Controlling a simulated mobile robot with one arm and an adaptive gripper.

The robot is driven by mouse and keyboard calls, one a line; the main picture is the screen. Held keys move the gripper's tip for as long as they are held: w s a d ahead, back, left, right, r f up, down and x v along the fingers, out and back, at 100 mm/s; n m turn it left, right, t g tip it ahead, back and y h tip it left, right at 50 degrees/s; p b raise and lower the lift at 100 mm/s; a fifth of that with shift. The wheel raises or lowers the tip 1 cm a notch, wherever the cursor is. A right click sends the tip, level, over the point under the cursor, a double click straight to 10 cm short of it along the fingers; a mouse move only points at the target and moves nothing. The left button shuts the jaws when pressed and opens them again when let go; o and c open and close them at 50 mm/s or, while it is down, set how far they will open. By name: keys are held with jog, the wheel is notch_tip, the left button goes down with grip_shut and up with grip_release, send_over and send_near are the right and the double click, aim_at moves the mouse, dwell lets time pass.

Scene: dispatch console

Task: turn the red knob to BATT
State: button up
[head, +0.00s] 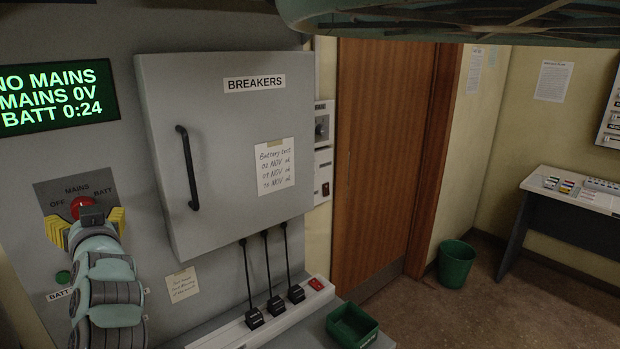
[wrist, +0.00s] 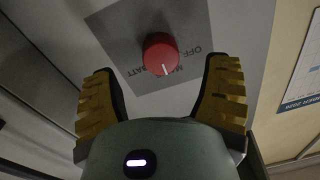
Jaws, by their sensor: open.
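The red knob (head: 83,207) sits on a dark grey plate (head: 70,190) on the console's left panel, with OFF, MAINS and BATT printed around it. In the wrist view the red knob (wrist: 159,50) shows whole, and its white line points toward the partly covered MAINS label. BATT is left of that label there, OFF right. My gripper (head: 87,224) is open in front of the knob, its yellow fingers to either side. In the wrist view neither finger touches the knob. In the head view my gripper hides the knob's lower part.
A green display (head: 58,98) reads NO MAINS, MAINS 0V, BATT 0:24. The closed BREAKERS door (head: 225,120) with a black handle (head: 187,167) stands out right of the knob. A green button (head: 63,277) is below the plate. Several corded black plugs and a green tray (head: 352,328) are lower right.

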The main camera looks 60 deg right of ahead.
aim_at(78, 202)
jog(key=shift+p+x, duration=0.85)
jog(key=shift+x, duration=1.25)
jog(key=c, duration=1.2)
